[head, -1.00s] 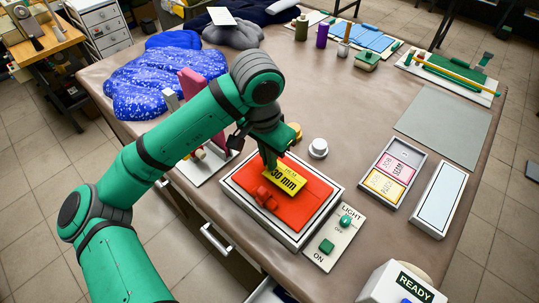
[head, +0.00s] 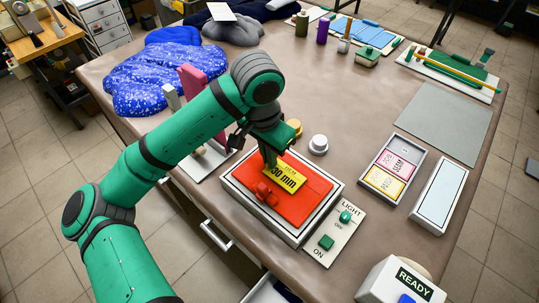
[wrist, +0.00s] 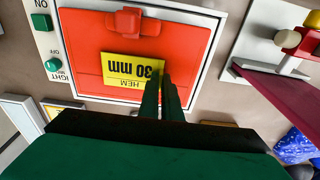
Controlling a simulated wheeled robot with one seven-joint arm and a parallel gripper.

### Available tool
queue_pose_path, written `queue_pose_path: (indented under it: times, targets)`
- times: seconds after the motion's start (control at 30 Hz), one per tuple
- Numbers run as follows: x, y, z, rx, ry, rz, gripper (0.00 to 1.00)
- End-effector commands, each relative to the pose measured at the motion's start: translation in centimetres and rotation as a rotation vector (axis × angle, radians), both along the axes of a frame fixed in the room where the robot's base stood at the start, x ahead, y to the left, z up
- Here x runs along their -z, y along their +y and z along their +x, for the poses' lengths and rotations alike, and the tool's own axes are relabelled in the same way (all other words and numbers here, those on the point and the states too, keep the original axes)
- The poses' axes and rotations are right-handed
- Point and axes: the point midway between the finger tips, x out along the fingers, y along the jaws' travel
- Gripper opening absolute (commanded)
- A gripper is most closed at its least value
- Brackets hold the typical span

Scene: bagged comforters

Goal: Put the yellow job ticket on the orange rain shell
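The yellow job ticket (head: 285,177), printed "HEM" and "30 mm", is over the orange rain shell (head: 305,200). The shell lies flat in a white-framed panel on the table, with a red raised piece on it. In the wrist view, the ticket (wrist: 130,69) appears upside down against the orange shell (wrist: 85,45). My gripper (head: 269,160) is at the ticket's edge. In the wrist view, its fingers (wrist: 163,84) are close together on that edge. Whether the ticket's underside fully touches the shell is hard to tell.
A light switch plate (head: 335,235) stands beside the panel. A tray with pink and yellow cards (head: 389,172) and a white-framed panel (head: 438,195) are to the right. A blue bagged comforter (head: 150,78) is at the back left. A grey mat (head: 445,123) is bare.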

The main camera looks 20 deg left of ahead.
Motion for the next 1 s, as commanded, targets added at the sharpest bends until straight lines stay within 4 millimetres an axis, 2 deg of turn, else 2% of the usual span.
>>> queue_pose_path:
  times: [0.23,0.33,0.53,0.57,0.6,0.67,1.0]
  targets:
    - [0.32,0.0,-0.01,0.0,0.0,0.0,0.0]
    - [0.3,0.01,-0.01,0.0,0.0,0.0,0.26]
    - [0.3,0.0,0.0,0.0,0.0,0.0,0.26]
    - [0.3,0.0,0.0,0.0,0.0,0.0,0.28]
    - [0.29,0.0,0.0,0.0,0.0,0.0,0.38]
    - [0.29,0.0,0.0,0.0,0.0,0.0,0.51]
    - [0.29,0.0,0.0,0.0,0.0,0.0,0.51]
